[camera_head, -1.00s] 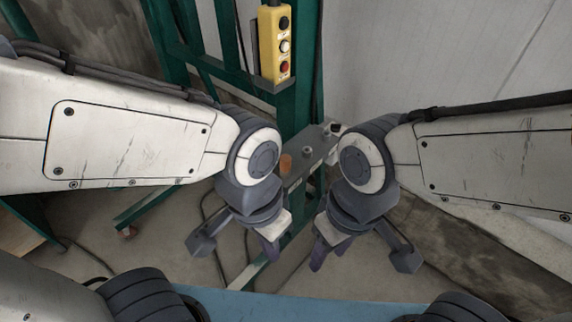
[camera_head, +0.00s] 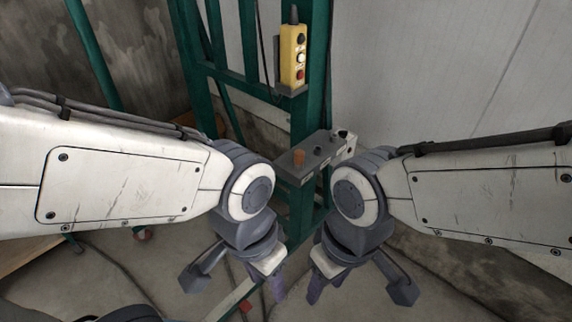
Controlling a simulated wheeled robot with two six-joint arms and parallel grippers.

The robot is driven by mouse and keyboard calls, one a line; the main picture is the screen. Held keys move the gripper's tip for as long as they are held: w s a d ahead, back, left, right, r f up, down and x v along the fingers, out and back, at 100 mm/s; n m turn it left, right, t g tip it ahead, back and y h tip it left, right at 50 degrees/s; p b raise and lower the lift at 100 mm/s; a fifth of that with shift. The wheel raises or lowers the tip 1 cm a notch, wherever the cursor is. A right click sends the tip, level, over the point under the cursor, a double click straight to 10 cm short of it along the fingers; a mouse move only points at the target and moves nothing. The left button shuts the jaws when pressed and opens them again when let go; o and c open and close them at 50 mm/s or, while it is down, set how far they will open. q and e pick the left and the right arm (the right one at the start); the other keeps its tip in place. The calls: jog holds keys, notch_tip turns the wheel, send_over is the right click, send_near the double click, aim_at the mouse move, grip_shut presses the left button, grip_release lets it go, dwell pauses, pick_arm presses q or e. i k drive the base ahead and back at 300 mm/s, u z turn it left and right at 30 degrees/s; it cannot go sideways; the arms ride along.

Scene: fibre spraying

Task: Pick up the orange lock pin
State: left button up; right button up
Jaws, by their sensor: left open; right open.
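The orange lock pin (camera_head: 299,158) stands on the left part of a small grey shelf (camera_head: 291,176) fixed to a green frame. My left gripper (camera_head: 265,287) hangs below and to the left of the shelf, pointing down, open and empty. My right gripper (camera_head: 322,284) hangs below and to the right of it, pointing down, open and empty. Both grippers are apart from the pin, and neither hides it.
A yellow control box (camera_head: 293,56) with several buttons hangs on the green frame (camera_head: 229,72) above the shelf. Dark knobs (camera_head: 343,134) sit at the shelf's right end. A pale wall (camera_head: 430,80) stands at the right. Cables lie on the floor.

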aim_at(299, 154)
jog(key=u, duration=0.25)
jog(key=i, duration=0.85)
jog(key=z, duration=0.35)
